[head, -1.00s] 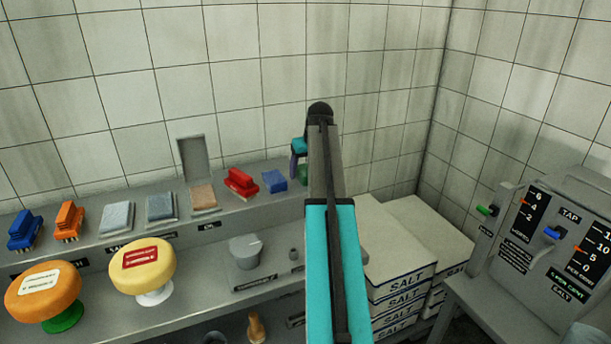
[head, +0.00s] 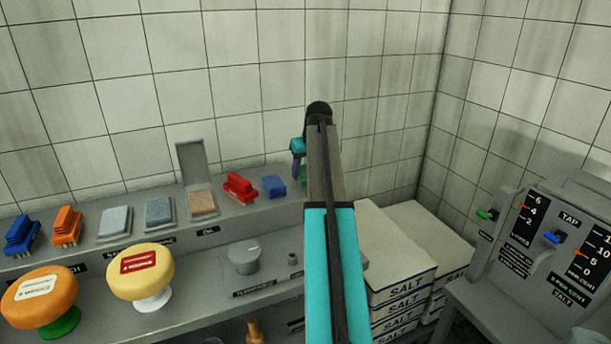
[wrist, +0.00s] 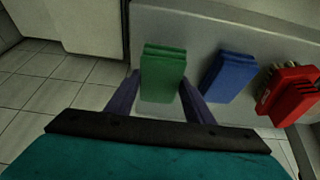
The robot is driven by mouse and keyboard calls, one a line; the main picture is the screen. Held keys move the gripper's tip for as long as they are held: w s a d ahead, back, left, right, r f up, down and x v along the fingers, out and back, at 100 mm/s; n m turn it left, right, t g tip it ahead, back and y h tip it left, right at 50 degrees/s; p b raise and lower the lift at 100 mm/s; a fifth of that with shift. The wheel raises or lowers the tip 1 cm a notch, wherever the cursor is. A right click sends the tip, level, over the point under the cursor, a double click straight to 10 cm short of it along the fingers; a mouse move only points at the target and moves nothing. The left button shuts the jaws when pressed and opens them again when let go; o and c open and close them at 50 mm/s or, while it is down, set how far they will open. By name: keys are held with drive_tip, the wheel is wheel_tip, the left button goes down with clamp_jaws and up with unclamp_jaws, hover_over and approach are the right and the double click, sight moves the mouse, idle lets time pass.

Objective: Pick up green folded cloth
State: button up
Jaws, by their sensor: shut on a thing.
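The green folded cloth (wrist: 163,75) stands between the two dark fingers of my gripper (wrist: 161,100) in the wrist view. My gripper is shut on it, with one finger at each side. In the head view my arm hides most of the cloth, and only a small green edge (head: 303,176) shows below my gripper (head: 297,165), at the right end of the upper shelf. I cannot tell whether the cloth is clear of the shelf.
A blue folded cloth (head: 274,187) and a red brush (head: 240,187) lie just left of the green cloth on the grey shelf (head: 225,218). Salt boxes (head: 405,285) are stacked to the right.

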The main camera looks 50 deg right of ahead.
wheel_tip(320, 180, up, 2)
drive_tip(key=shift+r, duration=0.1)
drive_tip(key=shift+s+r+b, duration=0.1)
drive_tip(key=shift+r+b, duration=0.05)
drive_tip(key=shift+b, duration=0.2)
drive_tip(key=s+a+b, duration=0.1)
drive_tip(key=s+a, duration=0.2)
drive_tip(key=s, duration=0.4)
drive_tip(key=s+a+r+b, duration=0.1)
drive_tip(key=s+a, duration=0.3)
drive_tip(key=s, duration=0.3)
drive_tip(key=shift+a+r, duration=0.15)
drive_tip(key=shift+r, duration=0.05)
drive_tip(key=shift+o, duration=1.4)
drive_tip(key=shift+c, duration=0.9)
drive_tip(key=shift+s, duration=0.1)
